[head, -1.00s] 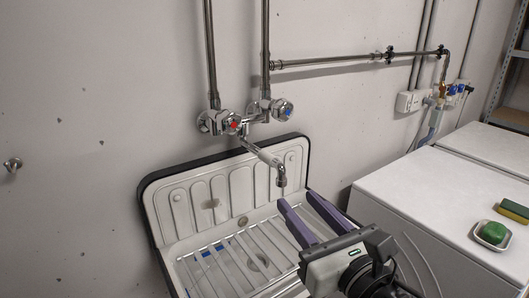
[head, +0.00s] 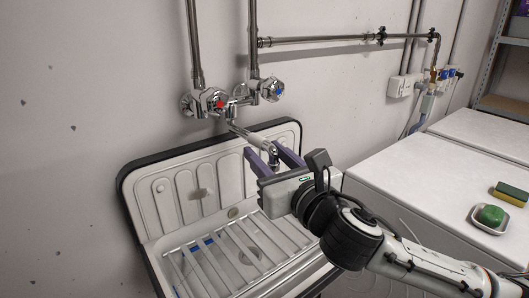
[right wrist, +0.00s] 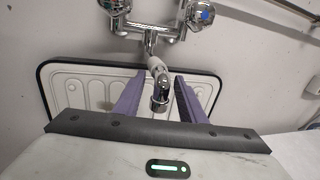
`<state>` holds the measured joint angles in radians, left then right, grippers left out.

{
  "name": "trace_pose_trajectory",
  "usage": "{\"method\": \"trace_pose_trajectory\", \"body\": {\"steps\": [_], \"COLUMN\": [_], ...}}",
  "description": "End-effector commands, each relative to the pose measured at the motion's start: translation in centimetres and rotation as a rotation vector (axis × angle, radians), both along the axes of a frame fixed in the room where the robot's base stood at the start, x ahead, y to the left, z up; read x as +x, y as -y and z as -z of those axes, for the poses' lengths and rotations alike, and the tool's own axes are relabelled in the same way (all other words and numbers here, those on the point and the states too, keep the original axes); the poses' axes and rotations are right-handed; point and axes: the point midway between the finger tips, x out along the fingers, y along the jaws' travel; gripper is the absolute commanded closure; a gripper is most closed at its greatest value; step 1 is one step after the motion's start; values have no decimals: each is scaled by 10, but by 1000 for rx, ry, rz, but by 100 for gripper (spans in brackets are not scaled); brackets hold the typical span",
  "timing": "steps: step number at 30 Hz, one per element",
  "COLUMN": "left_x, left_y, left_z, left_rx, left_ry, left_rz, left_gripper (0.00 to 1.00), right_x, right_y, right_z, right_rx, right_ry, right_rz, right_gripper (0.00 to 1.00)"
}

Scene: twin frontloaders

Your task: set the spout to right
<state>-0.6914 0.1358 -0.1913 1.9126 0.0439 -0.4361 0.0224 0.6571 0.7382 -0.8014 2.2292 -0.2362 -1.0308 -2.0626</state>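The chrome spout (head: 250,137) comes out of the wall tap (head: 232,99) and points forward and to the right over the sink (head: 150,180). My right gripper (head: 263,152) is at the spout's outer end, with its purple fingers spread. In the right wrist view the spout (right wrist: 157,74) hangs between the two fingers (right wrist: 158,90), with a gap visible on each side. Part of the spout's end is hidden by the gripper in the head view. My left gripper is not in view.
A metal rack (head: 225,250) lies across the sink. White machines (head: 430,185) stand to the right, with a green soap in a dish (head: 488,217) and a sponge (head: 511,194) on top. Pipes (head: 330,41) run along the wall.

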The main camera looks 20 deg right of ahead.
Motion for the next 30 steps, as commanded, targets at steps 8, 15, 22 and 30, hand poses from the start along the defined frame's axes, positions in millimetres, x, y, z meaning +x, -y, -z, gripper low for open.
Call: {"method": "trace_pose_trajectory", "body": {"steps": [8, 15, 22, 30], "left_x": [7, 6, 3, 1], "left_y": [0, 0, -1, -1], "left_z": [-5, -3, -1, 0], "left_rx": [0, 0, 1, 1], "left_ry": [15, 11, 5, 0], "left_rz": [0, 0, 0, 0], "left_gripper": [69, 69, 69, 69], "right_x": [10, 9, 10, 10], "right_y": [-2, -2, -1, 7], "right_z": [0, 0, -1, -3], "right_rx": [0, 0, 0, -4], "right_ry": [0, 1, 4, 10], "right_rz": [-1, -1, 2, -3], "right_gripper": [63, 78, 100, 100]}}
